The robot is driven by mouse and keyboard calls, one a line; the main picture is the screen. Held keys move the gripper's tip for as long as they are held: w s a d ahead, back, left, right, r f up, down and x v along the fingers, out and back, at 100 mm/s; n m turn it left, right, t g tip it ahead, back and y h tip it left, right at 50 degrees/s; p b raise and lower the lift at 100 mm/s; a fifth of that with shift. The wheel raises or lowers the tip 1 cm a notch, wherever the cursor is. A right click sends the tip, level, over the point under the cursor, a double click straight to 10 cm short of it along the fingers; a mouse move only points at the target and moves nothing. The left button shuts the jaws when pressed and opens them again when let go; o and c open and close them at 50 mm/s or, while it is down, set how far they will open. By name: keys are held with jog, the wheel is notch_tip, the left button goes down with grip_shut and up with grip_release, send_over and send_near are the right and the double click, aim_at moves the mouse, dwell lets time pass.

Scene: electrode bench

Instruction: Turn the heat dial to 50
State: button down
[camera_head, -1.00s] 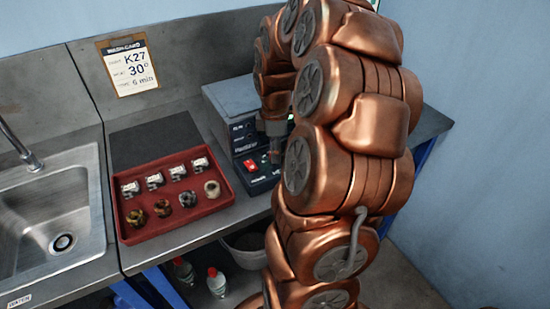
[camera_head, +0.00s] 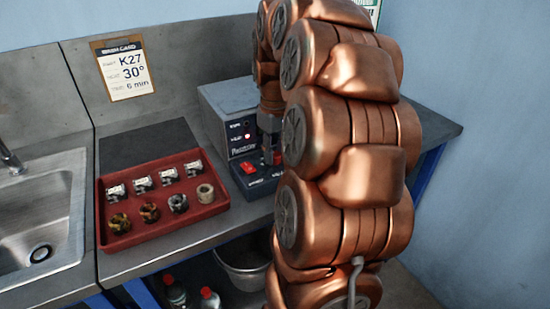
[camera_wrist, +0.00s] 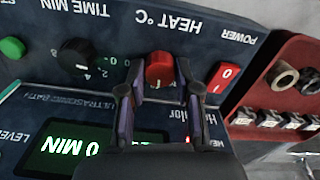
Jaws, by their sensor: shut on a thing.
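The heat dial (camera_wrist: 158,70) is a red knob below the "HEAT °C" label, on the dark front panel of the ultrasonic bath (camera_head: 232,106). The panel appears upside down in the wrist view. My gripper (camera_wrist: 159,78) has its two fingers on either side of the dial and is shut on it. In the head view my gripper (camera_head: 268,148) reaches down to the front of the bath, and my arm hides much of the panel. The dial's scale and pointer setting cannot be read clearly.
A red power switch (camera_wrist: 222,77), a black time knob (camera_wrist: 75,58) and a green button (camera_wrist: 12,47) are near the dial. A green display (camera_wrist: 65,150) reads 0 MIN. A red tray (camera_head: 150,232) with several small parts and a wash card (camera_head: 124,68) reading K27, 30° stand left.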

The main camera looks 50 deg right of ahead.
aim_at(275, 154)
jog(key=m+b, duration=0.2)
jog(key=m, duration=0.2)
jog(key=shift+f, duration=0.1)
jog(key=shift+m+b, duration=0.65)
jog(key=shift+m, duration=1.45)
jog(key=c, duration=0.8)
grip_release()
jog(key=shift+r, duration=3.85)
